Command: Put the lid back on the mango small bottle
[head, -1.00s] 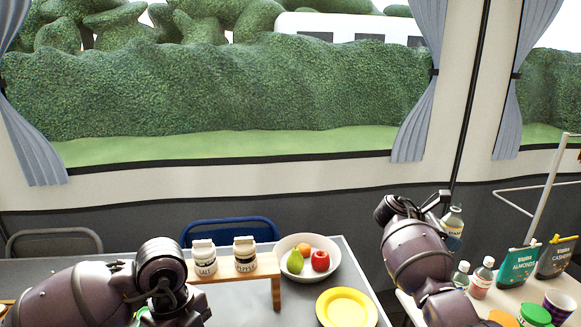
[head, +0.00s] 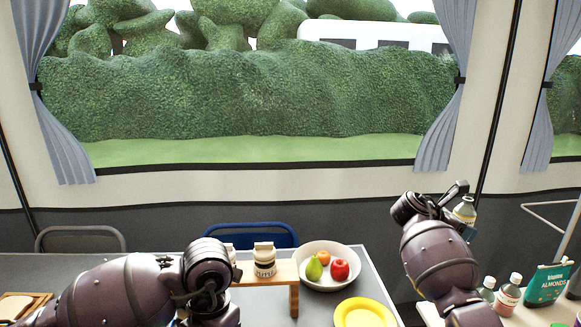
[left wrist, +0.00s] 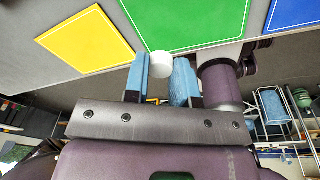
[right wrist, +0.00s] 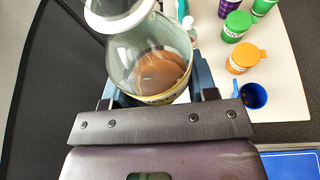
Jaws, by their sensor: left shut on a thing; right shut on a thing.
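My left gripper (left wrist: 161,74) is shut on a small round white lid (left wrist: 159,61), seen between its blue fingertips in the left wrist view. In the head view this gripper's fingers are hidden behind my arm. My right gripper (right wrist: 152,88) is shut on a clear small bottle (right wrist: 148,62) with brownish content low inside it. A white ring shows at the bottle's neck. In the head view this bottle (head: 465,209) is held upright above the right side table, apart from the lid. Its label is not readable, so I cannot confirm that it is mango.
A cream side table (right wrist: 285,90) holds orange-capped and green-capped jars, a blue cup (right wrist: 253,95) and other bottles. On the grey table are a fruit bowl (head: 350,285), a yellow plate (head: 364,314) and a wooden riser (head: 284,273) with small cartons.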

